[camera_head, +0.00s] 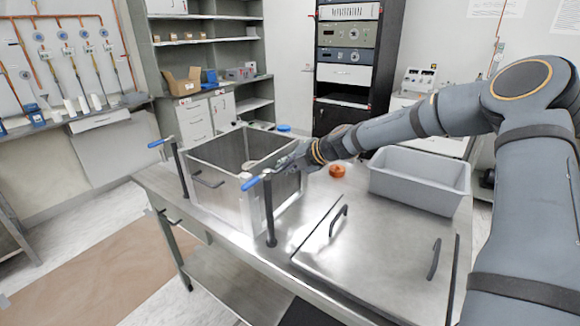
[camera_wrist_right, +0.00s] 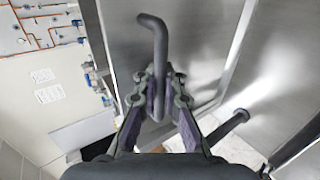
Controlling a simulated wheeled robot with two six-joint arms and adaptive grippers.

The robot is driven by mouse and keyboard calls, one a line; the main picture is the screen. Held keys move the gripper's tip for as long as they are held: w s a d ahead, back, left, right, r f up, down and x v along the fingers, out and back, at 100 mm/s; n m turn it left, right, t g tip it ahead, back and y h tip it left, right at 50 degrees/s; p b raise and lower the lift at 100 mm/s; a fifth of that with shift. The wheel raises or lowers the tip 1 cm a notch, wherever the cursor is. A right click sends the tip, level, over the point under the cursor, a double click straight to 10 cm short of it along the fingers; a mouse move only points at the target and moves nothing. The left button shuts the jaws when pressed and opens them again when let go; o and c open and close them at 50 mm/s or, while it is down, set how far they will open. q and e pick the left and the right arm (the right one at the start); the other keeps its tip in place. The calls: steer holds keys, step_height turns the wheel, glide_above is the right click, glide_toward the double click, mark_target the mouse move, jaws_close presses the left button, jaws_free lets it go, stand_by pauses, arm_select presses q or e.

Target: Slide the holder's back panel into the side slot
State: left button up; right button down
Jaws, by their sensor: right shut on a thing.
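An open-topped metal box (camera_head: 225,200), which looks like the holder, stands on the steel table (camera_head: 160,183). It has a dark handle (camera_head: 207,180) on its near wall. My right gripper (camera_head: 290,162) is at the right side of the box. In the right wrist view my right gripper (camera_wrist_right: 160,88) is shut on a dark bent handle (camera_wrist_right: 152,40), in front of a flat metal panel (camera_wrist_right: 190,45). Whether this panel is seated in a slot cannot be told; the arm hides that side in the head view. My left gripper is not in view.
Two dark posts with blue levers, left (camera_head: 180,175) and right (camera_head: 268,215), stand by the box. A metal plate with two handles (camera_head: 385,255) lies at the table's right front. A grey bin (camera_head: 420,183) and a small orange object (camera_head: 337,171) are behind it.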

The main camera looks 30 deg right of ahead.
steer(key=shift+w+f+b, duration=0.15)
steer(key=shift+f+b, duration=0.65)
steer(key=shift+f, duration=0.15)
steer(key=c, duration=1.8)
jaws_free()
steer(key=shift+c, duration=0.2)
steer(key=o, duration=0.5)
steer(key=shift+w+a+f, duration=0.1)
steer(key=shift+w+f, duration=0.2)
steer(key=shift+w, duration=0.35)
steer(key=shift+w+a+f, duration=0.1)
steer(key=shift+w+f, duration=0.15)
steer(key=shift+w, duration=0.3)
steer(key=shift+r, duration=0.1)
